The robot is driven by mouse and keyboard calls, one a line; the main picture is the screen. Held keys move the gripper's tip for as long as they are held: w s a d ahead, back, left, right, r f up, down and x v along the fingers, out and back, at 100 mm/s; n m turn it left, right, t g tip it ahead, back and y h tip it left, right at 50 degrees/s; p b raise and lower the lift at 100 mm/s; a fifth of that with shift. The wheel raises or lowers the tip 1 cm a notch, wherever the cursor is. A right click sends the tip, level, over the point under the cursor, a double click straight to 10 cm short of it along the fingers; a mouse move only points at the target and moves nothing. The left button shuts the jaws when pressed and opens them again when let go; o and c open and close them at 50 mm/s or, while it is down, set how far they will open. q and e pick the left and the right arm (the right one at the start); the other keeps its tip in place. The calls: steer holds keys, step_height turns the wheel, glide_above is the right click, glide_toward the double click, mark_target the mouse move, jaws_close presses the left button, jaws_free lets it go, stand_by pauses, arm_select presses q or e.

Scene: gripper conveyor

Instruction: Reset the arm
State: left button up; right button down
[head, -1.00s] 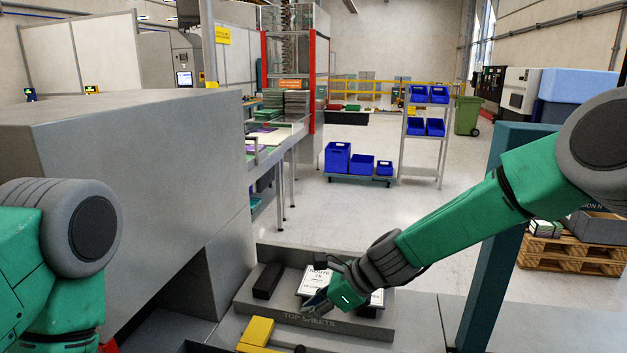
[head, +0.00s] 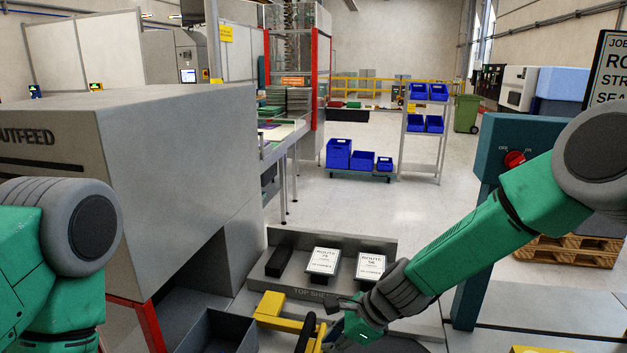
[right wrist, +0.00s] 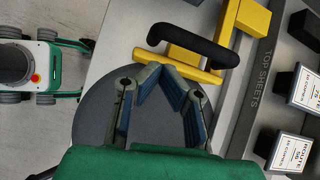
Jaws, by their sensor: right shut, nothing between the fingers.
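My right arm comes in from the right in the head view, and my right gripper (head: 336,326) is low over the bench front. It is shut and empty. The right wrist view shows its blue-padded fingers (right wrist: 162,78) over a dark round disc (right wrist: 92,112), just short of a black handle (right wrist: 192,45) on a yellow fixture (right wrist: 252,22). The yellow fixture (head: 270,312) also shows in the head view, left of the gripper. My left arm shows only at the left edge; its gripper is out of view.
The grey TOP SHEETS holder (head: 343,300) stands behind the gripper with two route cards (head: 323,261) and a black block (head: 280,261). A dark bin (head: 215,333) sits front left beside the large grey outfeed housing (head: 180,170). A teal post (head: 488,160) with a red knob stands right.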

steer(key=s+d+f+n+h, duration=0.1)
steer(key=s+d+f, duration=0.1)
steer(key=s+f, duration=0.1)
steer(key=s+d+f+n+h, duration=0.1)
steer(key=s+d+f, duration=0.2)
steer(key=s+d+f+n, duration=0.1)
steer(key=s+d+f, duration=0.1)
steer(key=d, duration=0.1)
steer(key=shift+s+f+n+g+h, duration=0.3)
steer(key=shift+s+f+n+h, duration=0.1)
steer(key=s+d+f+n+h, duration=0.1)
steer(key=s+d+f+n, duration=0.1)
steer(key=s+d+n, duration=0.55)
steer(key=s+d+f+n+g+h, duration=0.1)
steer(key=s+d+f+n+h, duration=0.3)
steer(key=s, duration=0.7)
steer(key=s+d+r+n+y, duration=0.1)
steer(key=s+d+n, duration=0.3)
steer(key=s+d, duration=0.45)
arm_select(q)
step_height(320, 180, down, 12)
steer(key=b, duration=1.2)
steer(key=shift+s+d, duration=0.15)
arm_select(e)
step_height(320, 180, down, 12)
steer(key=w+a, duration=0.1)
steer(key=a, duration=0.2)
steer(key=shift+w+r, duration=0.15)
steer(key=shift+r, duration=0.1)
